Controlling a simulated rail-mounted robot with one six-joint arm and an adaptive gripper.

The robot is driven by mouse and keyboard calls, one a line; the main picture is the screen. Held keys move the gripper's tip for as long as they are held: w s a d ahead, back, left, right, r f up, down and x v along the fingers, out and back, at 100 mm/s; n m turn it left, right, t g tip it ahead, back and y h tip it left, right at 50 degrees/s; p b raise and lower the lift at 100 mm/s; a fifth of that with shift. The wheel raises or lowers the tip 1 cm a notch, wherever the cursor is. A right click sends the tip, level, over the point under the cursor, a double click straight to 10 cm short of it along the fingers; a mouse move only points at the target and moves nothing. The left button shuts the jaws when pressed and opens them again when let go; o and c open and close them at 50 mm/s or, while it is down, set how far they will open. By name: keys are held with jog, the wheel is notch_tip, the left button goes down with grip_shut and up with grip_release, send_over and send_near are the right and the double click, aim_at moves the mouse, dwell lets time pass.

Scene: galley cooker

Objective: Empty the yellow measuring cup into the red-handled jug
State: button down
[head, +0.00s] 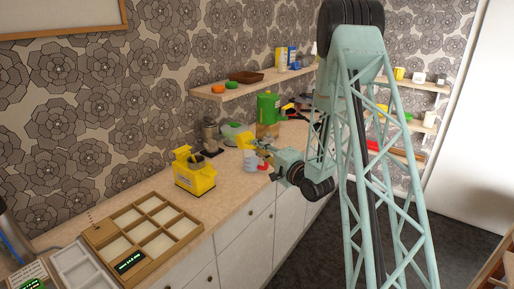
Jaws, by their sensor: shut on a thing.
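The yellow measuring cup (242,142) shows small in the head view, above the counter at the middle. My gripper (254,147) reaches in from the right and is shut on the cup. The jug (249,160) is pale, with a red handle (263,166) on its right side. It stands on the counter just below the cup and gripper. The cup looks to be over or slightly behind the jug; its exact tilt is too small to tell. The insides of both are hidden.
A yellow boxy appliance (194,174) stands left of the jug, with a dark grinder-like thing (209,138) behind. A green canister (268,108) stands behind the gripper. A wooden compartment tray (143,232) lies at the front left. Bare counter (228,187) lies before the jug.

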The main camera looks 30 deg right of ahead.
jog(key=shift+a+r+n+b, duration=0.2)
jog(key=shift+n+b, duration=0.5)
jog(key=shift+b, duration=0.15)
jog(key=shift+a+r+n+b, duration=0.15)
jog(key=shift+r+n+b, duration=0.05)
jog(key=shift+n+b, duration=0.55)
jog(key=shift+a+r+n+b, duration=0.1)
jog(key=shift+n+b, duration=0.35)
jog(key=shift+b, duration=0.15)
jog(key=shift+r, duration=0.1)
jog(key=shift+s+a+n+b, duration=0.1)
jog(key=shift+n+b, duration=0.3)
jog(key=shift+n, duration=0.4)
jog(key=shift+a+r+n, duration=0.1)
jog(key=shift+r+n, duration=0.1)
jog(key=shift+n, duration=0.3)
jog(key=shift+n, duration=0.3)
jog(key=shift+a+n, duration=0.1)
jog(key=shift+n, duration=2.1)
jog(key=shift+f+n, duration=0.1)
jog(key=shift+n, duration=0.5)
jog(key=shift+n, duration=0.5)
